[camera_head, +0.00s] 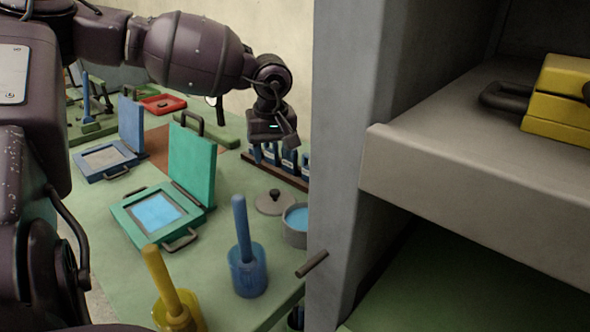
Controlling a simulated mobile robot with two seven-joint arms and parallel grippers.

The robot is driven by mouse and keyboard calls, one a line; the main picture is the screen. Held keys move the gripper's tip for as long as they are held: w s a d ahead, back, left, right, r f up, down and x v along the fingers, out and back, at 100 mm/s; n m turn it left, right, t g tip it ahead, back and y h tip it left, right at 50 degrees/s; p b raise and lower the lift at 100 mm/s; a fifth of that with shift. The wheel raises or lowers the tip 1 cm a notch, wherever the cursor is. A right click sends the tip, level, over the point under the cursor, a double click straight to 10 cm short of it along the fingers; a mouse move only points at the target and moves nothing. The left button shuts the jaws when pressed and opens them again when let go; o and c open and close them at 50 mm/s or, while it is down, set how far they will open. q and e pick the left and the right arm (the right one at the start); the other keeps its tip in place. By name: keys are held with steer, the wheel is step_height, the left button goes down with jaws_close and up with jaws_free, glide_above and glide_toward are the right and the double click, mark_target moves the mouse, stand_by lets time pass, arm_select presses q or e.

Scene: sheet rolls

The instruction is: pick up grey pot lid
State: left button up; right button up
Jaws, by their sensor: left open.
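The grey pot lid (270,206) is a round disc with a dark knob on top. It appears to lie on the green table, beside the pot and behind its left side. The grey pot (293,238) holds something light blue and is partly hidden by the grey post. My left gripper (291,141) is open and empty, in the air above and beyond the lid, apart from it. My right gripper is not in view.
An open green case (127,213) and an open blue case (90,171) stand left of the lid. A blue cup with a stick (247,272) and a yellow one (176,318) are in front. A rack of blue items (288,173) lies behind. A grey shelf (470,185) blocks the right.

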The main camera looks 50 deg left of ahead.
arm_select(q)
steer(key=b, duration=0.1)
glide_above(275, 191)
steer(key=f, duration=0.5)
steer(key=shift+s+f, duration=0.2)
steer(key=shift+s, duration=0.1)
steer(key=shift+f, duration=0.25)
steer(key=f, duration=0.1)
steer(key=f+b, duration=0.1)
steer(key=f, duration=0.2)
steer(key=shift+w+f+b, duration=0.25)
steer(key=shift+b, duration=0.15)
steer(key=shift+f, duration=0.2)
steer(key=shift+r, duration=0.15)
steer(key=c, duration=0.8)
steer(key=shift+c, duration=0.9)
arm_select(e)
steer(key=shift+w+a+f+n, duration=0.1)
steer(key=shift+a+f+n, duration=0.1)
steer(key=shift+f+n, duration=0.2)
arm_select(q)
steer(key=shift+r, duration=0.1)
